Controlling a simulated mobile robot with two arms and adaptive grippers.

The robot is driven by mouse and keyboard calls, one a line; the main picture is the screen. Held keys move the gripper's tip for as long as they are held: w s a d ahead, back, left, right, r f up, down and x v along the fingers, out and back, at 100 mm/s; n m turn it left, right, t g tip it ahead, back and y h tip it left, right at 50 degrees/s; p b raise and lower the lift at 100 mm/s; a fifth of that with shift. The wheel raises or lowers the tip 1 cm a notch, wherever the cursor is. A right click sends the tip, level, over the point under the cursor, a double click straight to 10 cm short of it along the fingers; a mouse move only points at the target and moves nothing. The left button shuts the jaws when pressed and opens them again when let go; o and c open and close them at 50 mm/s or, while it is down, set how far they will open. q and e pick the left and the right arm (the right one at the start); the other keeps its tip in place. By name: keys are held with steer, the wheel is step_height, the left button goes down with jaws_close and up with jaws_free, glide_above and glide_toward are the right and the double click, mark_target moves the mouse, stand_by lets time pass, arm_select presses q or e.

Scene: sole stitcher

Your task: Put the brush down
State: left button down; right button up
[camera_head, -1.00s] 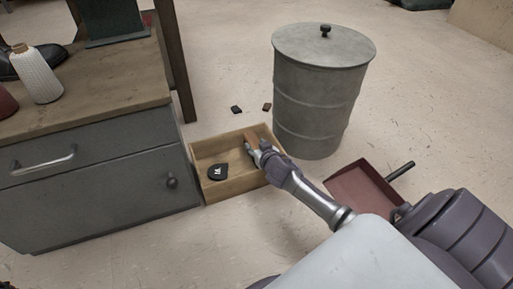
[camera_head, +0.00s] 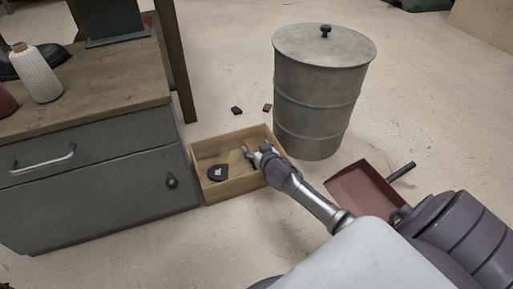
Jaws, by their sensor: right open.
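The brush appears to be the small brown block (camera_head: 254,144) at the back right inside the open wooden box (camera_head: 226,192). My right gripper (camera_head: 255,153) is inside the box, right at the brown block, with its fingers open. The fingers partly hide the block, and I cannot tell whether they touch it. A round black item with a white mark (camera_head: 217,172) lies on the left of the box floor. My left gripper is not in view.
A lidded metal bin (camera_head: 322,95) stands behind and right of the box. A red dustpan (camera_head: 362,189) lies to the right. A grey cabinet (camera_head: 95,185) stands left, with a white bottle (camera_head: 37,73) on top. Two small dark pieces (camera_head: 237,110) lie on the floor.

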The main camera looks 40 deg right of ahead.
steer(key=shift+s+r, duration=0.15)
steer(key=p+v, duration=0.2)
steer(key=v, duration=0.1)
steer(key=p+v, duration=0.3)
steer(key=v, duration=0.1)
steer(key=p+v, duration=0.3)
steer(key=v, duration=0.1)
steer(key=shift+r, duration=0.4)
steer(key=shift+s+a+r, duration=0.1)
steer(key=shift+s, duration=0.25)
